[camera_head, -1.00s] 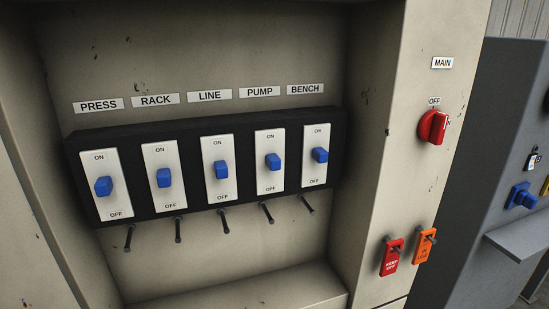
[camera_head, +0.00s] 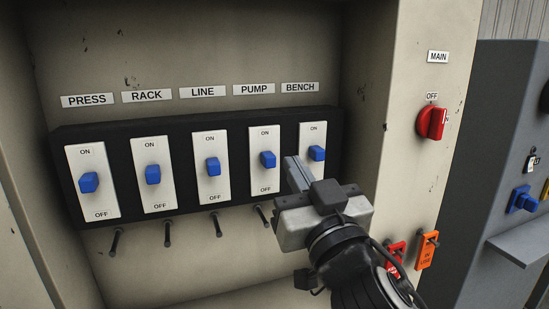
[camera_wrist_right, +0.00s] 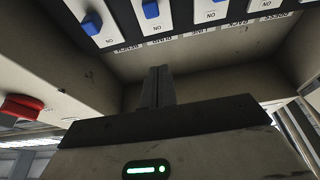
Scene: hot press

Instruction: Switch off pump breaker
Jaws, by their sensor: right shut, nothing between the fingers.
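The pump breaker is a white plate with a blue lever (camera_head: 268,160), under the PUMP label (camera_head: 254,89). Its lever shows around mid-plate, between the ON and OFF marks; which way it is set I cannot tell. My right gripper (camera_head: 292,161) is shut and empty. In the head view its fingers point up between the pump and bench breakers, just right of the pump lever, with no clear contact. In the right wrist view the shut fingers (camera_wrist_right: 158,72) point toward the panel, with the pump lever (camera_wrist_right: 150,8) at the top edge. My left gripper is not in view.
The bench lever (camera_head: 317,153) is close to the right of my fingers. LINE (camera_head: 213,166), RACK (camera_head: 152,174) and PRESS (camera_head: 89,182) levers lie left. Black pegs stick out below. A red main knob (camera_head: 432,123) and hanging tags (camera_head: 428,250) are on the cabinet's right face.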

